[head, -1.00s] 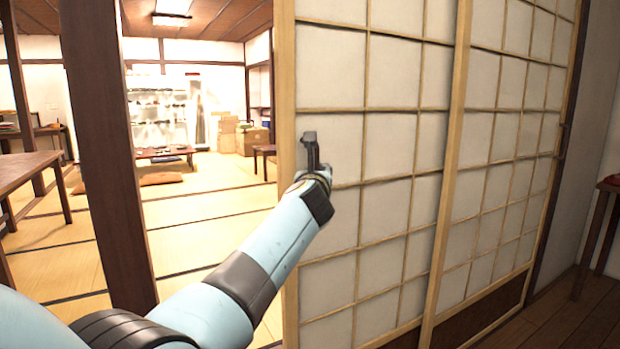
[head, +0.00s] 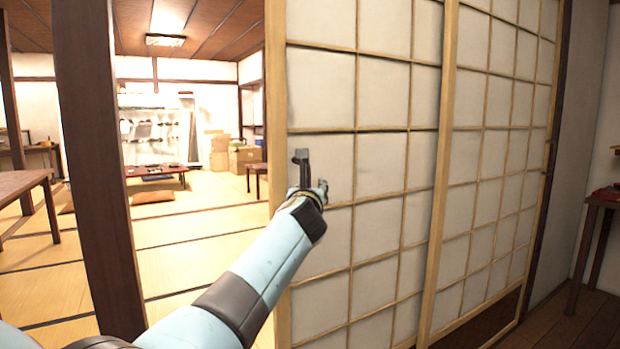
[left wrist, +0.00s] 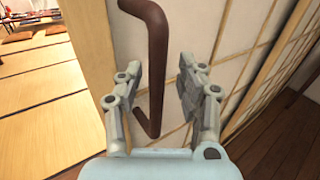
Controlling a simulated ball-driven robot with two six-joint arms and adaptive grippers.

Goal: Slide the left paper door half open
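The left paper door (head: 325,240) is a pale wood frame with white paper squares. Its left edge borders an open gap into the tatami room. The right paper door (head: 485,200) stands beside it. A brown bar handle (left wrist: 157,60) is mounted on the left door near that edge. My left gripper (left wrist: 157,82) is open, with one grey finger on each side of the handle and space showing between. In the head view my left gripper (head: 308,178) is in front of the left door near its left edge. My right gripper is out of view.
A dark wooden post (head: 95,170) stands left of the gap. Beyond it are tatami, a low table (head: 155,171), cardboard boxes (head: 243,157) and a brown table (head: 22,185). A small dark table (head: 600,215) stands at the far right on a plank floor.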

